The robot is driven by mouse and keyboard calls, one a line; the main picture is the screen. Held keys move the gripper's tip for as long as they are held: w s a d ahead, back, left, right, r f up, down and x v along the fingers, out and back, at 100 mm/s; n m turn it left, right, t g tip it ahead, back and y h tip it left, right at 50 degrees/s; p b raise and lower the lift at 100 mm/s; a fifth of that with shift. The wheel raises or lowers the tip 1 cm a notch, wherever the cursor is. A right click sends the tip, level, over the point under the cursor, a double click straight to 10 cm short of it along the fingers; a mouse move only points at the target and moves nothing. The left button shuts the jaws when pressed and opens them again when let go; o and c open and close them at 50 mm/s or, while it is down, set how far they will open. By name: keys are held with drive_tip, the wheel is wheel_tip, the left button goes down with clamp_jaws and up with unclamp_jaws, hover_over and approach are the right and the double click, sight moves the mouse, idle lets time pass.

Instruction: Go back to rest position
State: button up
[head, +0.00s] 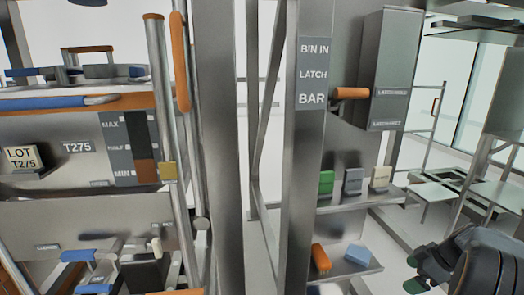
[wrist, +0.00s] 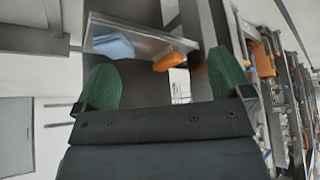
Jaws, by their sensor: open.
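My gripper (head: 420,272) is at the lower right of the head view, beside the shelves and apart from them. In the wrist view my gripper (wrist: 165,82) shows two green fingers spread wide with nothing between them. Beyond the fingers is the lower shelf (wrist: 135,38) with a blue block (wrist: 113,45) and an orange block (wrist: 176,54). The same blue block (head: 358,256) and orange block (head: 320,258) show in the head view, to the left of my gripper.
A steel post (head: 303,180) carries a sign (head: 314,73) reading BIN IN LATCH BAR, with an orange handle (head: 350,93) beside it. The upper shelf (head: 345,204) holds green, grey and white blocks. A cart (head: 80,130) marked T275 stands left. Some floor shows between the right-hand racks.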

drive_tip(key=s+a+r+m+g+h+p, duration=0.1)
drive_tip(key=a+r+m+p, duration=0.1)
drive_tip(key=a+r+p, duration=0.75)
drive_tip(key=s+a+r+m+h+p, duration=0.15)
drive_tip(key=a+r+p, duration=0.45)
drive_tip(key=r, duration=0.6)
drive_tip(key=s+a+r+m+h+p, duration=0.1)
drive_tip(key=s+a+r+m+p, duration=0.2)
drive_tip(key=s+a+r+p, duration=0.2)
drive_tip(key=s+a+r+m+t+h+p, duration=0.1)
drive_tip(key=s+a+r+m+p, duration=0.2)
drive_tip(key=r+p, duration=0.8)
drive_tip(key=s+a, duration=0.2)
drive_tip(key=a, duration=0.2)
drive_tip(key=shift+r+m+p, duration=0.3)
drive_tip(key=shift+m+p, duration=0.05)
drive_tip(key=shift+p, duration=0.05)
